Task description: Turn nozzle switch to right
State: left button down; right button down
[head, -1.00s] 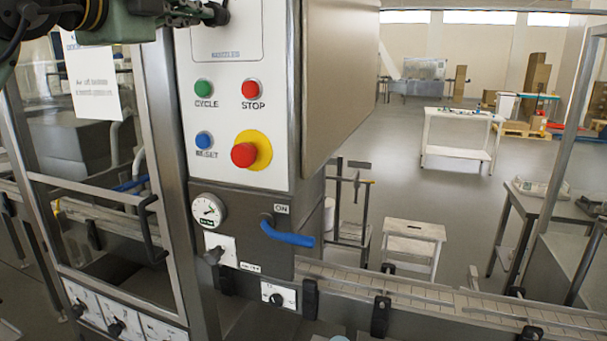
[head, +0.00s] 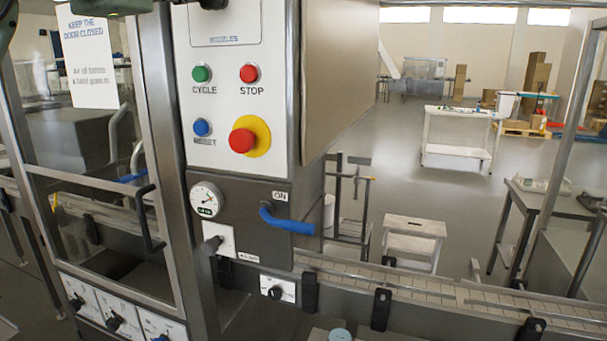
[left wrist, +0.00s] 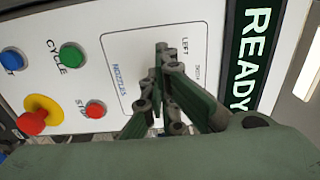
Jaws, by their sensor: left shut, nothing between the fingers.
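The nozzle panel (left wrist: 125,60) is a framed area marked NOZZLES on the white control face. In the left wrist view it carries a LEFT label, and my left gripper (left wrist: 163,52) is shut in front of it, with its fingertips over the middle of the frame. The fingers hide the nozzle switch, so I cannot tell its position or whether they touch it. In the head view only the lower part of the nozzle panel (head: 225,25) shows at the top edge, and a dark part there is cut off. My right gripper is not in view.
Below the panel are the green CYCLE button (head: 201,73), red STOP button (head: 249,73), blue RESET button (head: 203,127) and red emergency stop (head: 242,140) on yellow. A blue-handled lever (head: 288,223) sits lower. A READY display (left wrist: 250,60) is beside the panel.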

pick_arm(q)
jog(key=shift+d, duration=0.15)
jog(key=shift+w+a+r, duration=0.1)
jog(key=shift+a+r, duration=0.1)
jog(key=b+v, duration=0.3)
jog(key=v, duration=0.2)
jog(key=shift+a, duration=0.25)
jog(key=shift+f, duration=0.1)
jog(key=shift+s, duration=0.2)
